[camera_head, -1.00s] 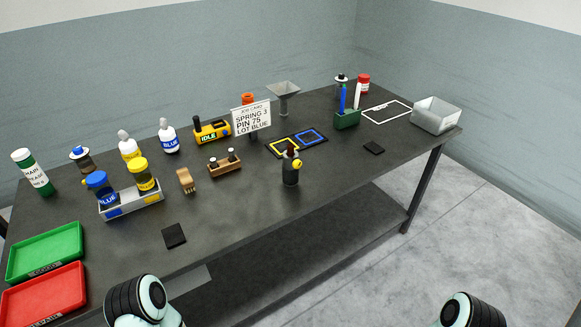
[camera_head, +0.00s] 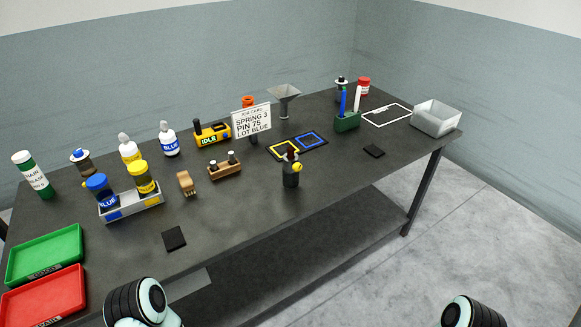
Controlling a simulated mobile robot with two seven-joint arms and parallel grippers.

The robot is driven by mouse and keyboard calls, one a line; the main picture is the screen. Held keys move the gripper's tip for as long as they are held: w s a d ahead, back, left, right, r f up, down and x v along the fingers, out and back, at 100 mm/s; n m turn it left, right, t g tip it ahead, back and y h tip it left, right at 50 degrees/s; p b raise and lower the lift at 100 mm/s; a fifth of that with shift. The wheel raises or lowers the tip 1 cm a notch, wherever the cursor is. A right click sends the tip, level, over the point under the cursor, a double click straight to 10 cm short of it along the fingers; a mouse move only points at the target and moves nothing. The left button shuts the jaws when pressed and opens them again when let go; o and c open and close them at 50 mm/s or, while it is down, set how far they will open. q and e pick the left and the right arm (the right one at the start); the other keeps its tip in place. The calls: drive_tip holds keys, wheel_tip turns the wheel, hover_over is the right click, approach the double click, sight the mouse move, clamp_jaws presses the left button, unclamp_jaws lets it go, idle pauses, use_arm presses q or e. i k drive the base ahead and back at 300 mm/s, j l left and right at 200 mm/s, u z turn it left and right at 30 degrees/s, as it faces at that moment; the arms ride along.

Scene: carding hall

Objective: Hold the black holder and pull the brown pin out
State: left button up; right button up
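The black holder (camera_head: 291,177) stands upright near the front edge of the table, right of the middle. It has a small yellow mark on its side. The brown pin (camera_head: 290,152) sticks up from its top; how deep it sits is hidden. Parts of my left arm (camera_head: 140,302) show at the bottom left and of my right arm (camera_head: 470,312) at the bottom right. Neither gripper is in view, and nothing touches the holder or the pin.
A wooden block with pins (camera_head: 225,170) and a brush (camera_head: 186,183) stand left of the holder. The table front around the holder is clear.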

sight(290, 150)
drive_tip(key=i+l, duration=0.2)
drive_tip(key=l, duration=0.15)
drive_tip(key=i+l, duration=0.2)
drive_tip(key=l, duration=0.2)
drive_tip(key=i+l, duration=0.2)
drive_tip(key=l, duration=0.15)
drive_tip(key=i+l+u, duration=0.15)
drive_tip(key=u, duration=0.35)
drive_tip(key=l+u, duration=0.45)
